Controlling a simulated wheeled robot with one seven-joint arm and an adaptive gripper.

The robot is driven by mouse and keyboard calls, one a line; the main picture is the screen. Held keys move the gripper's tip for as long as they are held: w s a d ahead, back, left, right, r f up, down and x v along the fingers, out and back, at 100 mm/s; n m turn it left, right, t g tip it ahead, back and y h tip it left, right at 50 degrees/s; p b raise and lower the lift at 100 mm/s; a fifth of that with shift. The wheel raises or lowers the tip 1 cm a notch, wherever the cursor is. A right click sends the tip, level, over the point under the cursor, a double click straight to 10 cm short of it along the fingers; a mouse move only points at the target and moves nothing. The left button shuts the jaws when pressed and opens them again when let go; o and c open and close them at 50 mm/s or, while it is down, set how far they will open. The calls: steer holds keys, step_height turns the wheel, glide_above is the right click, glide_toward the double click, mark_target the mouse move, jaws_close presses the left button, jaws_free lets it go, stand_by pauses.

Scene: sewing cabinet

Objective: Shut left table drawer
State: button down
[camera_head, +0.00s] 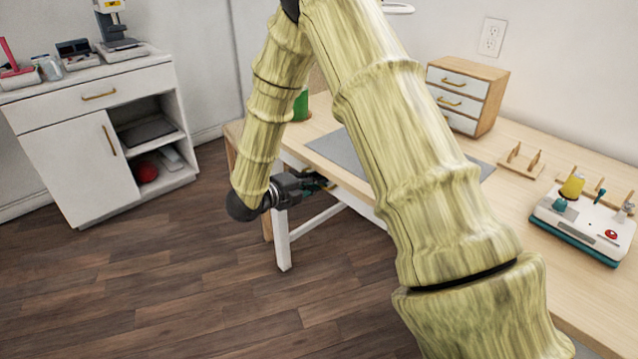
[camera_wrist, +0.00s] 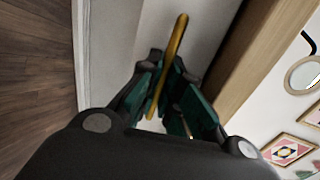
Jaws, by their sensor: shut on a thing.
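The left table drawer shows its pale front (camera_wrist: 205,30) in the wrist view, beside the wooden tabletop edge (camera_wrist: 250,65). A brass bar handle (camera_wrist: 173,50) stands out from this front. My gripper (camera_wrist: 172,92) has its green-padded fingers on either side of the handle and is shut on it. In the head view my gripper (camera_head: 312,184) is at the table's left end, below the tabletop. My arm hides much of the table front there, and I cannot tell how far the drawer stands out.
The wooden table (camera_head: 530,205) carries a grey mat (camera_head: 338,152), a small drawer box (camera_head: 490,98) and a white sewing device (camera_head: 580,228). A white cabinet (camera_head: 75,145) stands at the left, with open wooden floor (camera_head: 180,275) between.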

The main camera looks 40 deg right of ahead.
steer(key=shift+d+r, duration=0.1)
steer(key=shift+d, duration=0.1)
steer(key=c, duration=1.6)
jaws_free()
steer(key=v, duration=1.2)
